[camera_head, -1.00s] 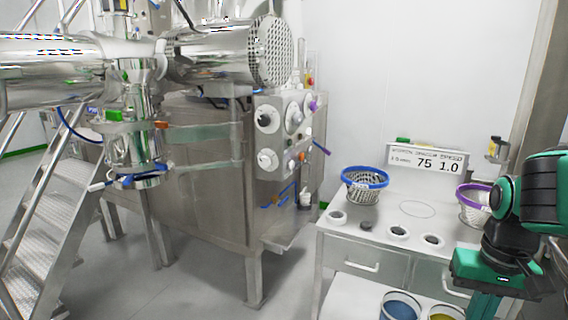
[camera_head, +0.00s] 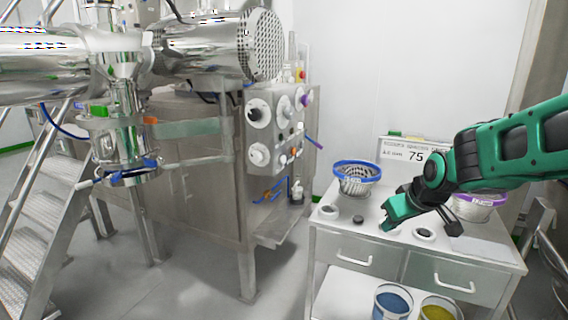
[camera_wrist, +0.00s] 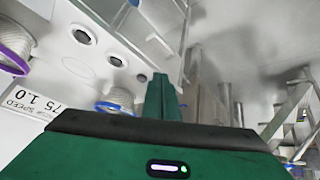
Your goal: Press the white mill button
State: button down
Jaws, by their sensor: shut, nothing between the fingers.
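The control panel (camera_head: 273,126) is on the right end of the steel machine, left of centre in the head view. It carries several round dials and small coloured buttons. A white round knob or button (camera_head: 259,154) sticks out at its lower left; the labels are too small to read, so I cannot tell whether this is the mill button. My gripper (camera_head: 387,226) is shut and empty. It hangs over the steel table, to the right of the panel and lower than it, well apart from it. In the wrist view its green fingers (camera_wrist: 164,95) are together, and the panel is not clearly visible.
The steel table (camera_head: 335,236) holds a blue-rimmed basket (camera_head: 357,178), a purple-rimmed basket (camera_head: 478,206), a sign (camera_head: 400,152) and small round cups. Blue (camera_head: 392,301) and yellow (camera_head: 439,309) tubs stand below. Metal stairs (camera_head: 58,200) are at left. The floor before the machine is clear.

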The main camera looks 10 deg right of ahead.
aim_at(283, 159)
jog(key=w+a+r+n+t+y, duration=0.1)
jog(key=w+a+r+n+t, duration=0.2)
jog(key=w+a, duration=0.3)
jog(key=w+a+r+n+t+y, duration=0.2)
jog(key=w+a+r+n+t, duration=0.1)
jog(key=w, duration=1)
notch_tip(283, 159, up, 3)
jog(key=a+t, duration=0.1)
jog(key=a, duration=0.1)
jog(key=shift+w+a+f, duration=0.2)
jog(key=shift+w+a, duration=0.1)
jog(key=shift+a, duration=0.05)
jog(key=w+a, duration=0.5)
jog(key=a, duration=0.2)
